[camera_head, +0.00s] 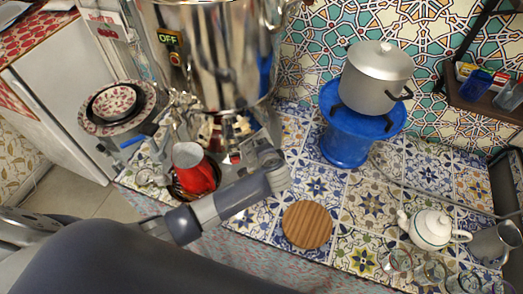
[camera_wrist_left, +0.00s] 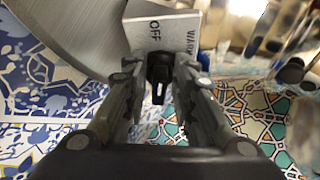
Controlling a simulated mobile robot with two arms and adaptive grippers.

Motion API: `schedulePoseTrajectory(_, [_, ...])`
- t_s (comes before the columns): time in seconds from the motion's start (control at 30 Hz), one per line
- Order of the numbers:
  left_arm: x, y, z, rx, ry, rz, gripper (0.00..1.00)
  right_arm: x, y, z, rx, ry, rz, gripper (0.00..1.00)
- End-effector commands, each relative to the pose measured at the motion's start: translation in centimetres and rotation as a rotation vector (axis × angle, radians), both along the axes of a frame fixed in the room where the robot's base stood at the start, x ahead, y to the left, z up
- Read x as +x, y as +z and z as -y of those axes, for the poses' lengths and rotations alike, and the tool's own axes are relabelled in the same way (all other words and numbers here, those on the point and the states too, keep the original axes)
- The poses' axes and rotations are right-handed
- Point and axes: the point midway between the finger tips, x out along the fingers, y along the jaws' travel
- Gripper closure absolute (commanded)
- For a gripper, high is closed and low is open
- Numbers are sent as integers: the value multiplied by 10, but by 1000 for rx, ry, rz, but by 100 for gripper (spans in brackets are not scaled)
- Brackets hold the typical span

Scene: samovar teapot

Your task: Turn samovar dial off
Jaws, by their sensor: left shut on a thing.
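The steel samovar (camera_head: 215,60) stands at the upper middle of the head view, its top cut off. In the left wrist view a light plate (camera_wrist_left: 166,28) carries the words OFF and WARM. The black dial (camera_wrist_left: 158,68) sits at the plate's lower edge. My left gripper (camera_wrist_left: 158,80) has its two fingers on either side of the dial and is shut on it. In the head view my left gripper (camera_head: 262,150) is at the samovar's lower right, and the dial is hidden there. I cannot tell the dial's exact setting. My right gripper is not in view.
A round wooden board (camera_head: 307,224) lies right of my arm. A blue stand (camera_head: 348,140) holds a grey pot (camera_head: 377,75). A white teapot (camera_head: 430,229) is at the right. Patterned tiles between them are mostly clear.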

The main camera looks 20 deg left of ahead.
Motion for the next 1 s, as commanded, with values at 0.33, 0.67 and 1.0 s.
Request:
schedulePoseTrajectory(0.33, [-2,-4,1,-57,95,103,99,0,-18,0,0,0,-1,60])
schedulePoseTrajectory(0.67, [-2,-3,1,-68,115,125,99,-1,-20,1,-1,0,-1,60])
schedulePoseTrajectory(1.0, [-2,-3,1,-67,114,123,68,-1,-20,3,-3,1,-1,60])
